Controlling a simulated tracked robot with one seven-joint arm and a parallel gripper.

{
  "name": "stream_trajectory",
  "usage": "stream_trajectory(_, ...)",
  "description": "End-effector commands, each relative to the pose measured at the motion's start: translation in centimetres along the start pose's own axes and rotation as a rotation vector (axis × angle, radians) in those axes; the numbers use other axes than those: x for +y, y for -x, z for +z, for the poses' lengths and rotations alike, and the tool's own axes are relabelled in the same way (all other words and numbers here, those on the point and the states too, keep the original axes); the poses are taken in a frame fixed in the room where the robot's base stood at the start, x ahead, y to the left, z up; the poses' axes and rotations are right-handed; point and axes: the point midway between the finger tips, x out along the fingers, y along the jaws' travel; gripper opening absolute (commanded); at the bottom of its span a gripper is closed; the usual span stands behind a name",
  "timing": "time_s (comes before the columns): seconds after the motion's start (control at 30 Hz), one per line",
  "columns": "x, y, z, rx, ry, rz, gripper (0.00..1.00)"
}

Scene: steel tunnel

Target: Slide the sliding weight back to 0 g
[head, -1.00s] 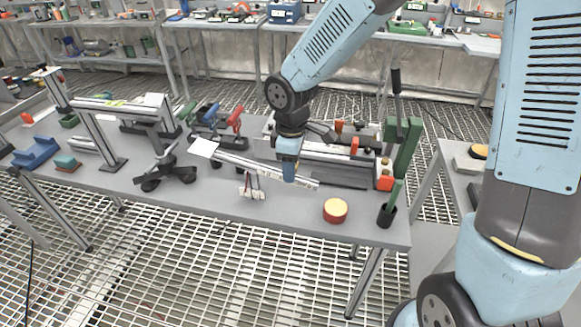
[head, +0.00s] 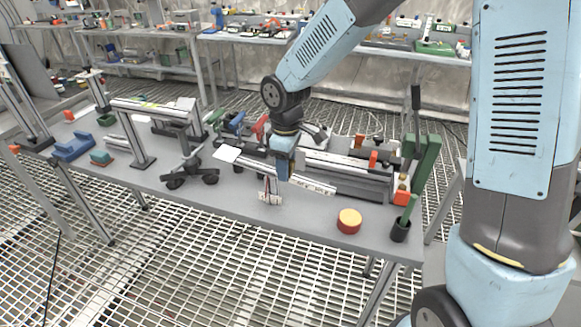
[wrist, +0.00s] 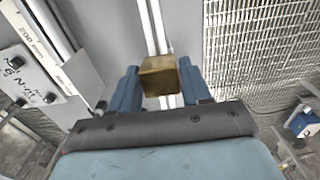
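The balance beam (head: 312,186) lies over the front part of the grey bench, with a white plate (head: 228,154) at its left end and a small stand with a red pointer (head: 270,192) under it. My gripper (head: 283,168) points down onto the beam, a little right of the stand. In the wrist view the brass sliding weight (wrist: 158,76) sits on the pale beam between the two blue fingers of my gripper (wrist: 160,84), with no clear gap on either side. The gripper looks shut on it. The head view hides the weight, and the scale marks are too small to read.
A red and yellow round piece (head: 349,221) and a dark cup with a green rod (head: 401,229) stand at the bench's right front. A black tripod base (head: 190,172) is left of the beam. A rail device (head: 340,170) lies close behind.

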Motion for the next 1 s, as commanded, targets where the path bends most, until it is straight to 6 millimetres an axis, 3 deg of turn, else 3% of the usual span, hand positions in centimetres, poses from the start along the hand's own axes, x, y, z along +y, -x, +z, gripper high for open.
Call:
stream_trajectory(0.13,0.0,-0.1,0.1,-0.003,0.000,-0.002,0.62)
stream_trajectory(0.47,0.0,0.3,0.2,-0.004,-0.001,-0.001,0.62)
stream_trajectory(0.67,0.0,3.1,0.2,-0.003,-0.002,0.001,0.62)
stream_trajectory(1.0,0.1,9.7,0.2,-0.002,-0.003,0.001,0.62)
